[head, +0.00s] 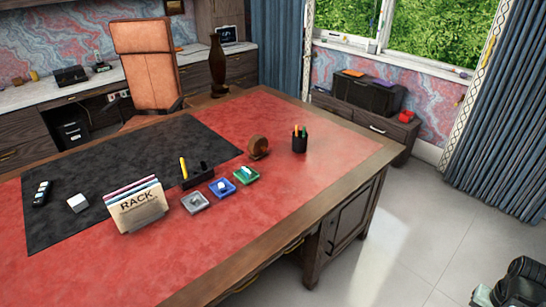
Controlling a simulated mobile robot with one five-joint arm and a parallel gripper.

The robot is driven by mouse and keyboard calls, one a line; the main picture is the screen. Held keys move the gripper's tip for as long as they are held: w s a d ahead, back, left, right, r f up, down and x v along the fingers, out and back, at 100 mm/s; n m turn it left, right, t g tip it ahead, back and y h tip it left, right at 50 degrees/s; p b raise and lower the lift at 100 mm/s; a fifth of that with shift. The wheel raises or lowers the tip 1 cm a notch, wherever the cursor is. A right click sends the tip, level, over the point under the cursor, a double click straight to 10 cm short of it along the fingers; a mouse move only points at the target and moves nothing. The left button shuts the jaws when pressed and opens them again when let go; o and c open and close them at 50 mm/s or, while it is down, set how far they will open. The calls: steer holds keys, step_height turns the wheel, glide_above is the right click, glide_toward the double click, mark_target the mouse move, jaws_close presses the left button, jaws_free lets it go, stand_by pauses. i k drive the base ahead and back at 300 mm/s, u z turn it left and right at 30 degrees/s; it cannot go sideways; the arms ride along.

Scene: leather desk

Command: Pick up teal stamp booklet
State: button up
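I cannot pick out a teal stamp booklet for sure. A rack (138,213) marked "RACK" stands upright on the desk and holds several thin items with white, pink and bluish edges, mostly hidden by its front. A green tray (246,176) with a small pale item in it sits right of the rack, beside a blue tray (222,188) and a grey tray (195,202). My gripper's fingers are not seen; dark parts at the lower right corner seem to be my arm, well apart from the desk.
The red desk top (290,205) is clear at its right front. A black mat (110,165) carries a white cube (77,203) and a dark remote-like item (42,193). A pen cup (299,141) and a brown round object (258,147) stand behind the trays. Open floor (410,230) lies right of the desk.

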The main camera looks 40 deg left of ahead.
mark_target(245, 172)
steer(key=z, duration=0.05)
steer(key=i, duration=2.25)
steer(key=u, duration=4.55)
steer(key=i, duration=1.55)
steer(key=z, duration=0.05)
